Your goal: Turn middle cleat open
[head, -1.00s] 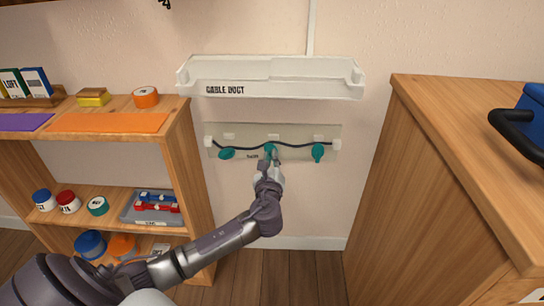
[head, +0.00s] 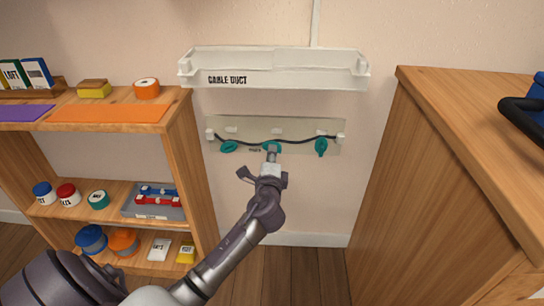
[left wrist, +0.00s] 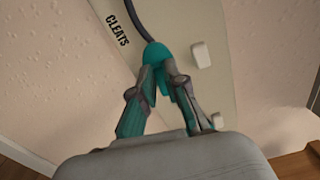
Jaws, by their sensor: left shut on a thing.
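The middle cleat (head: 272,146) is a teal piece on the pale wall board, partly hidden behind my gripper; its visible part looks sideways. My left gripper (head: 271,155) reaches it from below and is shut on it. In the left wrist view the fingers (left wrist: 163,78) close around the lower part of the teal cleat (left wrist: 154,52), and the dark cable (left wrist: 136,20) runs up from its top. The left cleat (head: 229,146) lies tilted sideways; the right cleat (head: 320,147) hangs upright. My right gripper is not in view.
A white cable duct (head: 275,72) juts out above the board (head: 285,125). A wooden shelf (head: 195,190) with cans and trays stands left, close to my arm. A wooden cabinet (head: 440,170) stands right. The wall below the board is clear.

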